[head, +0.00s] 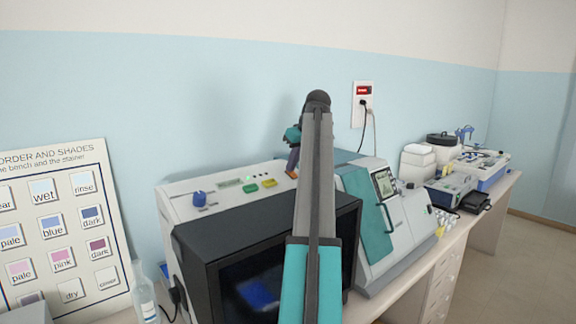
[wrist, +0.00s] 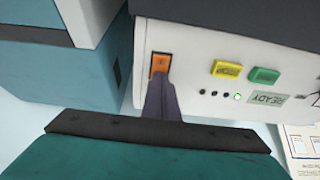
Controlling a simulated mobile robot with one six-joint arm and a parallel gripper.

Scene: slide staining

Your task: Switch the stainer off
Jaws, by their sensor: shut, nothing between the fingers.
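The stainer (head: 180,205) is the white machine with a dark front door, a blue knob and a top panel. In the wrist view its panel (wrist: 200,45) shows an orange rocker switch (wrist: 159,61), a yellow button (wrist: 226,69), a green button (wrist: 264,76), a lit green light and a display (wrist: 268,98) reading READY. My gripper (wrist: 159,80) is shut and empty, its fingertips at the lower edge of the orange switch. I cannot tell whether they touch it. In the head view my gripper (head: 292,160) is small and partly hidden behind my arm.
A teal and white machine (head: 385,225) stands close to the stainer's right. A wall socket (head: 363,103) with a red switch and plugged cables is behind. A chart board (head: 60,225) and a bottle (head: 145,290) stand at left. More equipment lines the bench at right.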

